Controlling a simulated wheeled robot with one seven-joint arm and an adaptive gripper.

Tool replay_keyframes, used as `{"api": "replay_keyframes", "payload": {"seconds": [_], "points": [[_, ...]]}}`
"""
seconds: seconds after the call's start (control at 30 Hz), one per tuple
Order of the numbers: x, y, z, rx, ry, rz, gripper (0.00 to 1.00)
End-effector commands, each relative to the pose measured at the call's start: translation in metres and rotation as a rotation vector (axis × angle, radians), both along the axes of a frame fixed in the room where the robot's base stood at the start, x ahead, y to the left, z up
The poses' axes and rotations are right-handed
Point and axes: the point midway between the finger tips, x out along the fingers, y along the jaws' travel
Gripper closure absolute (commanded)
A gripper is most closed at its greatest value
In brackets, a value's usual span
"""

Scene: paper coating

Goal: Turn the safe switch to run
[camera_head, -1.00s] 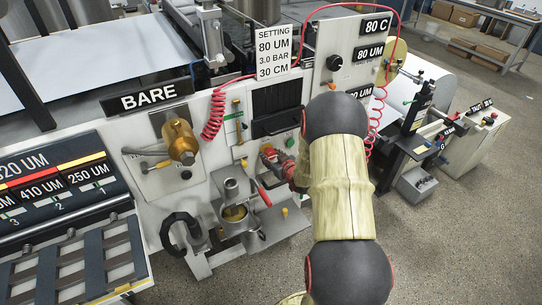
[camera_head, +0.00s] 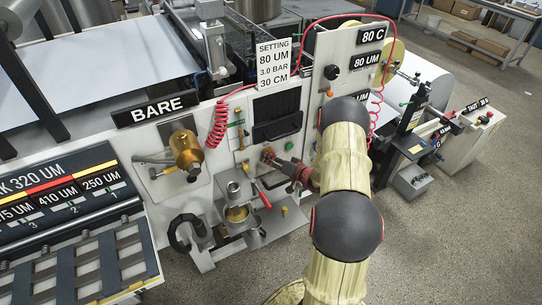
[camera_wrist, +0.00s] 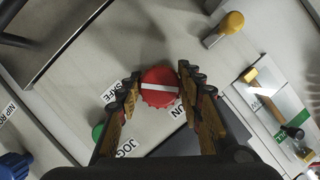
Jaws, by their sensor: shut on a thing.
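The safe switch is a red round knob (camera_wrist: 160,88) with a white line across its face. In the wrist view it sits between the two fingertips of my gripper (camera_wrist: 159,78), which is shut on it. The white line lies nearly sideways in that view. The SAFE label (camera_wrist: 110,92) is to the left of the knob. Another label at its lower right, partly covered by a finger, seems to read RUN (camera_wrist: 180,113). In the head view my gripper (camera_head: 274,159) reaches the machine's white front panel from the right, at the red knob.
A green button (camera_head: 289,146) is close by; it shows beside the JOG label (camera_wrist: 127,148) in the wrist view. A yellow-ended knob (camera_wrist: 231,23) stands out at the upper right. A red hose (camera_head: 218,122) hangs left of the dark panel window (camera_head: 277,115).

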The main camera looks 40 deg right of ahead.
Motion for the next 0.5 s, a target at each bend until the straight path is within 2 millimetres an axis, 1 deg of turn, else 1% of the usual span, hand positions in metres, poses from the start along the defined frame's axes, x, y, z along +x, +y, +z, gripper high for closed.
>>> {"api": "replay_keyframes", "payload": {"seconds": [0.5], "points": [[-0.0004,-0.0010,-0.0009,0.456,-0.109,-0.002,0.89]]}}
